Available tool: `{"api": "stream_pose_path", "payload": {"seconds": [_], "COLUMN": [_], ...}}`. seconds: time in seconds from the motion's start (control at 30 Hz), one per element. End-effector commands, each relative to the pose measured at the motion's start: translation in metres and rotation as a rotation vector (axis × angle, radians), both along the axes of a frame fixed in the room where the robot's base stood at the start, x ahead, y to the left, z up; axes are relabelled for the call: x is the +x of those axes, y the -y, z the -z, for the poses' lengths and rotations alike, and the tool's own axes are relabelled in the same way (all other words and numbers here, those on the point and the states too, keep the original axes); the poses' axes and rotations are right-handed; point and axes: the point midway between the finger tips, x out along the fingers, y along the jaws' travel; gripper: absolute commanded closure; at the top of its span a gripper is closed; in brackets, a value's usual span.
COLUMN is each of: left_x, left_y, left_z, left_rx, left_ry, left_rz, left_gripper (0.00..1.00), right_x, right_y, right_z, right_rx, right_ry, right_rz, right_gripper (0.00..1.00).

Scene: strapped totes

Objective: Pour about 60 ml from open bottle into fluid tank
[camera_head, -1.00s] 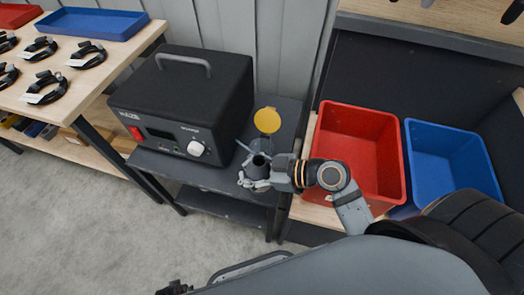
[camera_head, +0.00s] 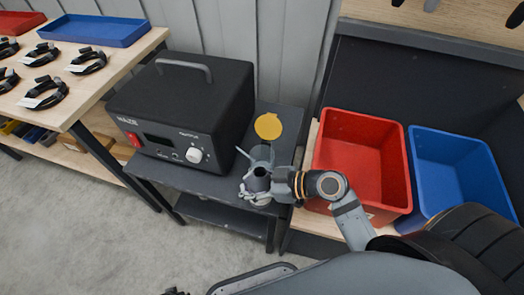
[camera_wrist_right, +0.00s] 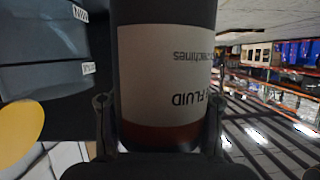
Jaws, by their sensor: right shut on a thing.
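My right gripper (camera_head: 262,184) is shut on a dark grey bottle (camera_head: 257,179), whose dark open mouth faces up toward the head camera. In the right wrist view the bottle (camera_wrist_right: 165,15) stands between both fingers of the gripper (camera_wrist_right: 160,135), its pale label reading "FLUID" upside down. A black machine (camera_head: 185,100) with a top handle, a red switch and a white knob stands behind and left of the bottle.
A yellow disc (camera_head: 268,126) shows just beyond the bottle, above the dark stand (camera_head: 225,187). A red tote (camera_head: 323,150) and a blue tote (camera_head: 480,180) are to the right. A wooden table (camera_head: 105,85) at left bears a blue tray (camera_head: 100,40) and several black straps.

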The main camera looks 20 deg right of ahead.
Motion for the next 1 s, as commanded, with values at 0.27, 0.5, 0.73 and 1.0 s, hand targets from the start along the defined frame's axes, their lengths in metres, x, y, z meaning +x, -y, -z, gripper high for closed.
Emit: {"api": "stream_pose_path", "payload": {"seconds": [0.27,0.5,0.73,1.0], "left_x": [-0.047,-0.094,-0.108,-0.108], "left_y": [-0.004,-0.005,-0.005,-0.005], "left_z": [0.003,-0.009,-0.043,-0.048], "left_rx": [0.003,0.002,0.002,0.002], "left_ry": [-0.019,-0.036,-0.035,-0.036], "left_rz": [-0.001,-0.001,0.0,0.0], "left_gripper": [0.6,0.6,0.6,0.6], "right_x": [0.004,0.008,0.016,0.021], "right_y": [0.002,0.003,0.006,0.008], "right_z": [-0.012,-0.035,-0.055,-0.042], "right_rx": [0.045,0.078,0.144,0.221], "right_ry": [-0.119,-0.208,-0.387,-0.592], "right_rz": [-0.001,-0.001,-0.002,-0.003], "right_gripper": [0.99,0.99,0.99,0.99]}}
